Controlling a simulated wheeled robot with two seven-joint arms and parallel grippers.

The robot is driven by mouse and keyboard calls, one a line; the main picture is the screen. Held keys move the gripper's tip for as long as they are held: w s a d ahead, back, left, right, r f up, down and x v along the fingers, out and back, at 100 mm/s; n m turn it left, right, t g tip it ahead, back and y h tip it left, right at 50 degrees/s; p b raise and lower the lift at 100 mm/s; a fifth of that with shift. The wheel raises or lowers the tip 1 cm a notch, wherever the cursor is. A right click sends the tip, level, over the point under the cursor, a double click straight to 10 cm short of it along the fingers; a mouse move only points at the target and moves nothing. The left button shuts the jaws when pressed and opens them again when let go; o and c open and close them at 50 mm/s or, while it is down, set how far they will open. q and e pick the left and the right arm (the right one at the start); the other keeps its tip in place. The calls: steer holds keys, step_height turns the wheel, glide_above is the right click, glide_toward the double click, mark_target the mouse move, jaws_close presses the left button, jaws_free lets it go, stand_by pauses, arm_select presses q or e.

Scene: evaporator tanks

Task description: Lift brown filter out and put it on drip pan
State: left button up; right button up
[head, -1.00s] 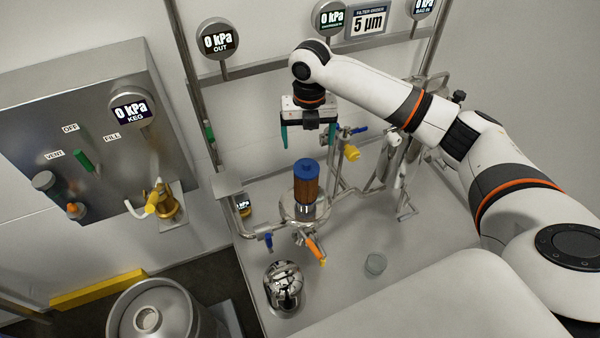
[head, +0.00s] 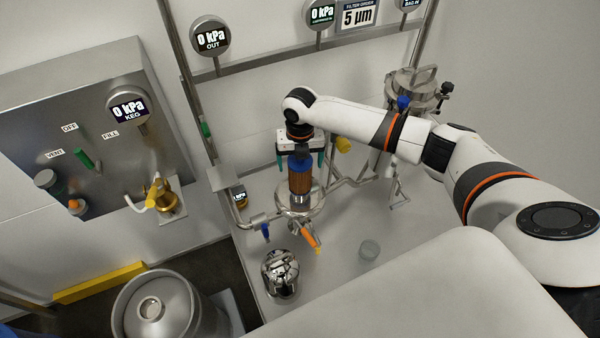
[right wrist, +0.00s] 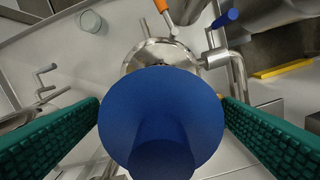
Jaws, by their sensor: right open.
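The brown filter (head: 300,182) stands upright with a blue cap on top, on the round steel housing base (head: 300,203). My right gripper (head: 301,163) is open and points down, with its teal fingers on either side of the blue cap. In the right wrist view the blue cap (right wrist: 160,105) fills the middle between the two fingers (right wrist: 162,130), with gaps on both sides. The brown body is hidden below the cap there. I cannot identify a drip pan for certain. My left gripper is not in view.
A shiny steel dome (head: 281,273) and a small clear cup (head: 369,250) stand on the bench, with free surface between them. An orange-handled valve (head: 311,236) sits in front of the housing. Pipes and a lidded steel vessel (head: 412,85) are behind to the right.

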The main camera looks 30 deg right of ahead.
steer(key=c, duration=0.3)
steer(key=shift+r, duration=0.1)
steer(key=c, duration=1.3)
steer(key=shift+c, duration=0.2)
step_height(320, 180, up, 10)
steer(key=shift+b, duration=0.9)
steer(key=shift+f+p, duration=0.65)
steer(key=shift+f, duration=2.15)
